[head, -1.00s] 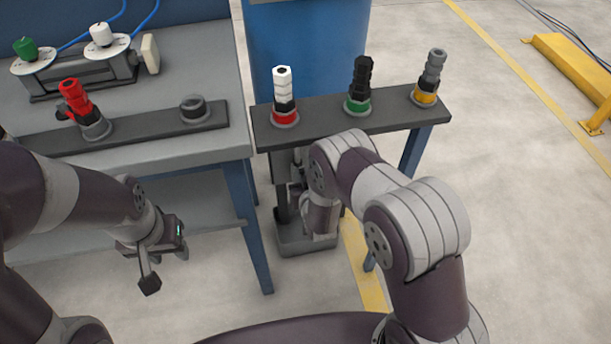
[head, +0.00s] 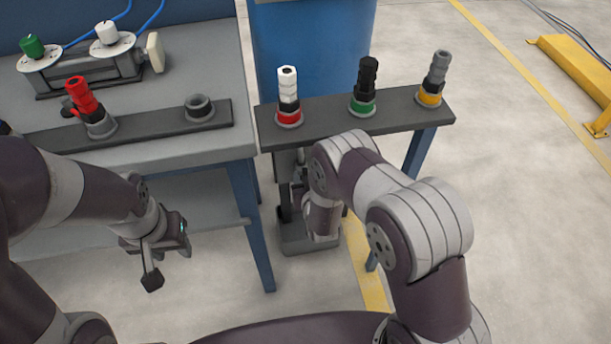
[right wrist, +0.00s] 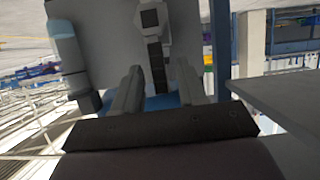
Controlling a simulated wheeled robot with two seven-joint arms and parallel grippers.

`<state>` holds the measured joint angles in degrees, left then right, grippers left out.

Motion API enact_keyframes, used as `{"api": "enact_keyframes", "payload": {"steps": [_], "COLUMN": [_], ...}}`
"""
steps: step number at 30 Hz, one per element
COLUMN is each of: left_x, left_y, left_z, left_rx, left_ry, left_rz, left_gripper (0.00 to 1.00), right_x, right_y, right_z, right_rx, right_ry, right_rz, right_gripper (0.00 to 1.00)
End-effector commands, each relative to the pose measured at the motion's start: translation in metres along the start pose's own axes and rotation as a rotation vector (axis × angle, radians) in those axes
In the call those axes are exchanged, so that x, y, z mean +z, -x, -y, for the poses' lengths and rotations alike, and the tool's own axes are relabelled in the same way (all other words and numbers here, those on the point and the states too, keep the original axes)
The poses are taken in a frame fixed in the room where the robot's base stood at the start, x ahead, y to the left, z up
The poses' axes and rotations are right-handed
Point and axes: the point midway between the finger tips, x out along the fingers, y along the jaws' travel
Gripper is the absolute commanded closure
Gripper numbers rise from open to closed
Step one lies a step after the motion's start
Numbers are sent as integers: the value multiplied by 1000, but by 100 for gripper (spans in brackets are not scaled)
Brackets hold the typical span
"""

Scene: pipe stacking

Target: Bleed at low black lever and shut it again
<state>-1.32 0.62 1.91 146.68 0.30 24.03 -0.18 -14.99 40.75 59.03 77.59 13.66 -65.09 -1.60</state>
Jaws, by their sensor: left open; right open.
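In the right wrist view a narrow black lever (right wrist: 157,62) hangs from a grey hexagonal fitting (right wrist: 150,17). The two fingers of my right gripper (right wrist: 158,82) stand open on either side of the lever, with gaps showing. I cannot tell how deep the lever sits between them. In the head view my right forearm and wrist hide most of that gripper and the lever, below the narrow dark shelf (head: 330,121). My left gripper (head: 168,262) is open and empty, in front of the workbench on the left.
The shelf carries a white-and-red fitting (head: 288,90), a black-and-green one (head: 366,82) and a grey-and-yellow one (head: 436,75). The workbench (head: 185,155) holds a red fitting (head: 84,95) and an empty socket (head: 199,107). A blue drum (head: 310,45) stands behind.

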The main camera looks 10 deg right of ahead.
Motion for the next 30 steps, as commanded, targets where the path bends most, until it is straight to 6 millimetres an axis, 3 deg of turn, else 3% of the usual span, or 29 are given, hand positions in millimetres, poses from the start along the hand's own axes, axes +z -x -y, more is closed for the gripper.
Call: {"api": "enact_keyframes", "payload": {"steps": [9, 15, 26, 30], "left_x": [-5, -6, -6, -7], "left_y": [39, 48, 48, 59], "left_z": [0, 0, 0, 0], "left_rx": [0, 0, 0, 0], "left_ry": [0, 0, 0, 0], "left_rz": [-1, 0, 0, 0], "left_gripper": [57, 57, 57, 57], "right_x": [-6, -3, -1, -21], "right_y": [82, 115, 121, 118], "right_z": [1, 0, 0, 0], "right_rx": [-3, -1, 0, 3], "right_ry": [3, 1, 1, -15], "right_rz": [3, 1, 0, 48], "right_gripper": [58, 58, 58, 58]}}
